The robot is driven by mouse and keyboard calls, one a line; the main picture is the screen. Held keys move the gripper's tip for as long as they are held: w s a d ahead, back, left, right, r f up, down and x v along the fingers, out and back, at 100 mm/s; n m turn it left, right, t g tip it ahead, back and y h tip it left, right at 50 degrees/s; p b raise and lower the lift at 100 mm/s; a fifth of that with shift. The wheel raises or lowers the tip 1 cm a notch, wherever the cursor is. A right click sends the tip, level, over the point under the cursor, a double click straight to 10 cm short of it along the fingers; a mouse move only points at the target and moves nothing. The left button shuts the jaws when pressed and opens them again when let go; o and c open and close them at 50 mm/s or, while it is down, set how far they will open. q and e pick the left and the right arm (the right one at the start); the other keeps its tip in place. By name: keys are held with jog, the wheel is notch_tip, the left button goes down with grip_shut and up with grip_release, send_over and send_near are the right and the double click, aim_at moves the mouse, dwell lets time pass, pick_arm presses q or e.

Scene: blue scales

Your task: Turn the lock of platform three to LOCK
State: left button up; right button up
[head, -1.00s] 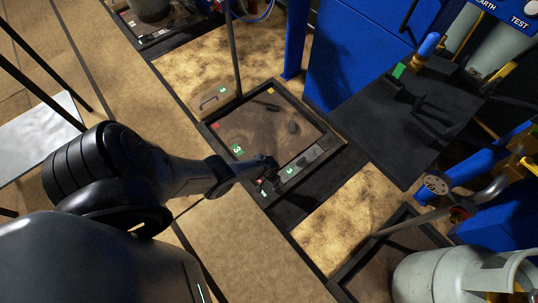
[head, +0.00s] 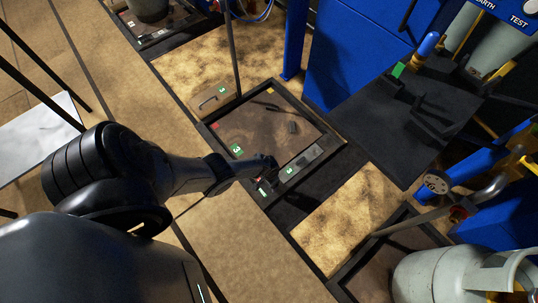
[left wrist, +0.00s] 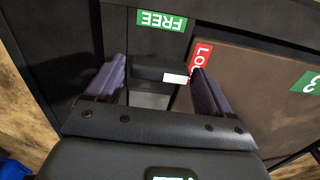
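Platform three (head: 262,118) is a brown plate in a dark frame at the middle of the head view, with green "3" labels. My left gripper (head: 266,181) is low over its near front edge. In the left wrist view my left gripper (left wrist: 158,66) is open, its two purple-grey fingers well apart. A dark block with a white patch, apparently the lock handle (left wrist: 150,73), shows between and beyond the fingertips; contact cannot be told. A green FREE label (left wrist: 162,20) lies beyond it, and a red LOCK label (left wrist: 201,58) is partly hidden by the right-hand finger. My right gripper is out of view.
A thin dark post (head: 233,55) rises behind the platform. A blue cabinet (head: 350,60) and a black table (head: 425,120) stand beyond it. A grey gas cylinder (head: 450,278) is at the lower right. Tan floor (head: 350,215) lies right of the platform.

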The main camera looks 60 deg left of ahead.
pick_arm(q)
jog(key=shift+o, duration=0.8)
jog(key=shift+r, duration=0.1)
jog(key=shift+r, duration=0.15)
notch_tip(320, 180, up, 10)
jog(key=p, duration=1)
jog(key=shift+r, duration=0.2)
